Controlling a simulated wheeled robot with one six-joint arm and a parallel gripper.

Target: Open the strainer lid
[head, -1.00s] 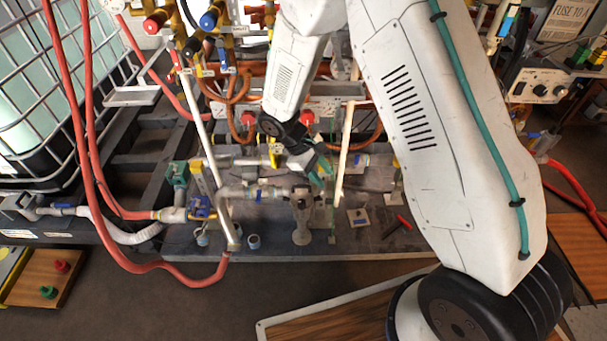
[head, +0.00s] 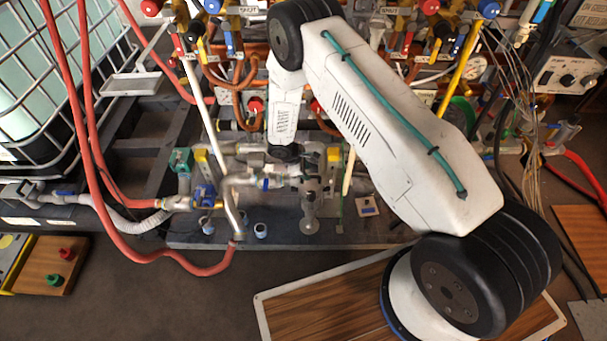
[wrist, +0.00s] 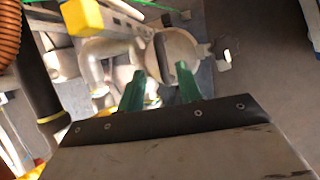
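The strainer (head: 309,190) is a grey metal fitting in the pipe run on the dark bench, with a rounded end toward the front. In the wrist view, a round grey metal piece (wrist: 190,48) with a dark bar beside it lies just beyond the fingers; it looks like the strainer's lid, but I cannot be sure. My gripper (wrist: 160,88) has two green fingers, spread apart with nothing visible between them. In the head view it is near the strainer and mostly hidden by my wrist and the pipework. I cannot tell whether the fingers touch the lid.
A white upright pipe (head: 202,105) and a red hose (head: 130,250) stand left of the strainer. Valves and copper pipes (head: 250,90) crowd the back. A yellow block (wrist: 82,17) is close by in the wrist view. A small pale plate (head: 367,205) lies on the bench at right.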

